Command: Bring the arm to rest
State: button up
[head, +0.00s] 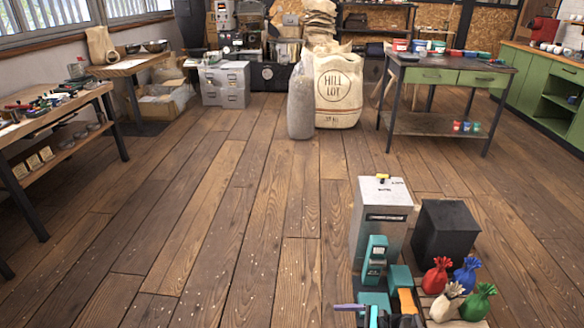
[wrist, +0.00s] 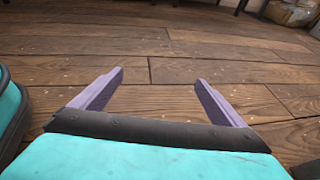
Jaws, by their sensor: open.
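My gripper (wrist: 159,77) is open in the wrist view, with its two purple fingers apart and nothing between them. Wooden floor shows beyond and between the fingers. In the head view my teal and dark arm is folded low at the bottom right, and a purple finger of the gripper (head: 346,307) points left over the floor. The rest of the gripper is cut off or hidden there.
Red (head: 437,275), blue (head: 467,276), cream (head: 446,302) and green (head: 479,301) tied bags stand close right of my arm. A workbench (head: 108,90) stands left, a metal table (head: 427,123) back right, and a large sack (head: 338,95) behind. The middle floor (head: 235,200) is clear, with scattered pale specks.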

jog(key=s+a+r+n+g+h+p, duration=0.35)
jog(key=s+a+n+p, duration=0.2)
jog(key=s, duration=0.55)
jog(key=s+a+r+n+g+h+p, duration=0.2)
jog(key=s+a+r+n+g+p, duration=0.25)
jog(key=s+a, duration=0.4)
jog(key=s+d+r+n+g+h+p, duration=0.1)
jog(key=s+d+r+n+h, duration=0.1)
jog(key=s+d+n+h, duration=0.6)
jog(key=s+d+n, duration=0.3)
jog(key=s+d, duration=0.1)
jog(key=d, duration=0.1)
jog(key=shift+r, duration=0.2)
